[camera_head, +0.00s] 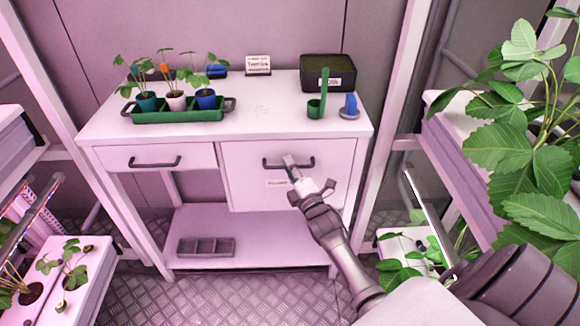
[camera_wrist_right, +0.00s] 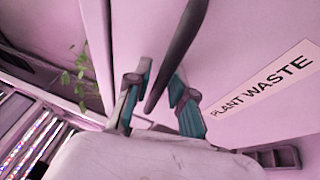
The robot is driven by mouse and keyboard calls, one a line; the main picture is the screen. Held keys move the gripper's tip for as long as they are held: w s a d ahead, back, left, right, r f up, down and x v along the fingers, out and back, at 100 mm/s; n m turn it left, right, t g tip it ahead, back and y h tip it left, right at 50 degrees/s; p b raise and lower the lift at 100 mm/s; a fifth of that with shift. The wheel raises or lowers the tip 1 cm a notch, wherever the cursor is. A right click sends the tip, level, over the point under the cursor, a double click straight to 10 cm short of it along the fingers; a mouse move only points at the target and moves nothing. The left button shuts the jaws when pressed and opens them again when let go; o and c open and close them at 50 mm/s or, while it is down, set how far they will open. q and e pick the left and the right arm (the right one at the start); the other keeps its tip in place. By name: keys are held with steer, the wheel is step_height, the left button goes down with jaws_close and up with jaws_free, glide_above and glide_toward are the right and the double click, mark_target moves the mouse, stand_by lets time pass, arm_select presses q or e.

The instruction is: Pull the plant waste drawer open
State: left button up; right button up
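The plant waste drawer (camera_head: 250,190) is the large right-hand drawer in the white cabinet. Its front looks flush with the cabinet. A dark bar handle (camera_head: 275,166) runs across its upper part, and a label sits below. In the right wrist view the "PLANT WASTE" label (camera_wrist_right: 265,82) shows at right. My right gripper (camera_head: 291,163) is at the handle. In the wrist view the handle (camera_wrist_right: 178,55) passes between the two teal-padded fingers (camera_wrist_right: 160,105), which stand apart with a gap visible. My left gripper is out of view.
On the cabinet top are a green tray (camera_head: 178,115) with potted seedlings, a black bin (camera_head: 334,74), a green scoop (camera_head: 316,106) and a blue item (camera_head: 350,106). A smaller drawer (camera_head: 120,158) is at left. Leafy plants (camera_head: 520,150) crowd the right. The floor before the cabinet is clear.

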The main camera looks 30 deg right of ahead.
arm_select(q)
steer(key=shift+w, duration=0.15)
arm_select(e)
jaws_close()
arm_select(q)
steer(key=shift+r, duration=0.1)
arm_select(e)
steer(key=shift+s, duration=0.1)
